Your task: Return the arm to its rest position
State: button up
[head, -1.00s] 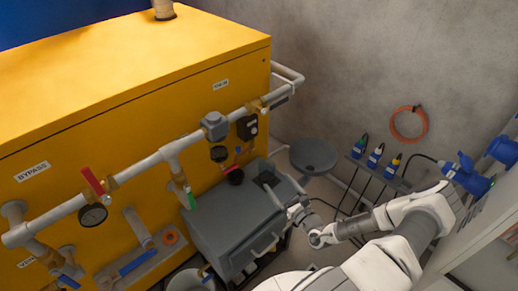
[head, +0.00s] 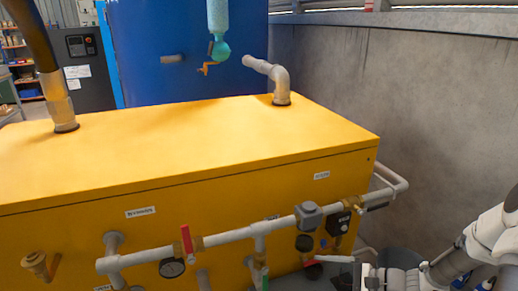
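My white and grey arm (head: 490,232) comes in from the right edge and reaches left along the bottom of the head view. My gripper (head: 345,268) is at the bottom edge, in front of the yellow tank's lower right part. It is small and partly cut off by the frame, so I cannot tell whether its fingers are apart or whether it holds anything. The yellow tank (head: 180,150) fills the middle of the view.
A pale pipe (head: 230,236) with a red-handled valve (head: 187,241), a gauge (head: 172,267) and grey fittings (head: 307,213) runs along the tank front. A bent pipe (head: 398,185) sticks out at its right end. A grey wall (head: 430,90) stands on the right.

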jog(key=s+a+r+n+h, duration=0.1)
jog(key=s+r+n+h, duration=0.65)
jog(key=r, duration=0.55)
jog(key=s+a+r+n+h, duration=0.2)
jog(key=s+r+n+h, duration=0.3)
jog(key=s+r+n, duration=0.55)
notch_tip(320, 180, up, 17)
jog(key=m+p, duration=0.1)
jog(key=p, duration=1.3)
jog(key=shift+s+d+f+m+g, duration=0.2)
jog(key=shift+s+d+m+g, duration=0.1)
jog(key=shift+m, duration=0.1)
jog(key=shift+d, duration=0.15)
